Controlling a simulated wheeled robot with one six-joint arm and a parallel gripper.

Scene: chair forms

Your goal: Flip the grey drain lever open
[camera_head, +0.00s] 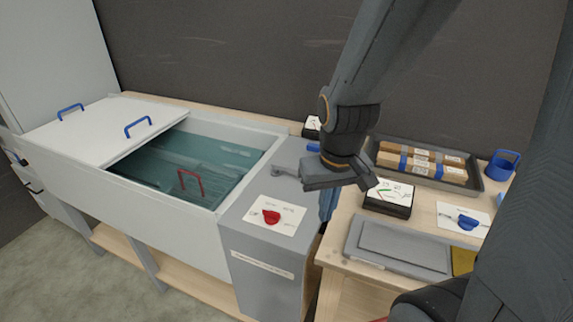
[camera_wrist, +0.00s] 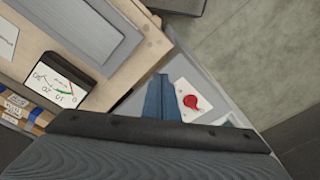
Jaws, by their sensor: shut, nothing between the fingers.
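A grey lever (camera_head: 286,172) lies on top of the grey cabinet (camera_head: 262,250) at the right end of the tank, and its right end meets the outline of my gripper's body. I cannot tell whether they touch. I cannot make the lever out clearly in the wrist view. My gripper (camera_head: 326,214) points down, its blue fingers beside the cabinet's right side in the head view. The wrist view shows the fingers (camera_wrist: 161,80) together and empty, next to the white plate with a red knob (camera_wrist: 191,101). The gripper body hides part of the cabinet top.
The tank (camera_head: 225,150) holds water and a red handle (camera_head: 190,182), partly under a white lid (camera_head: 100,128). To the right, a wooden bench bears a dial gauge (camera_head: 388,196), a tray (camera_head: 425,165), a blue mug (camera_head: 502,165), a blue knob (camera_head: 467,222) and a grey panel (camera_head: 398,247).

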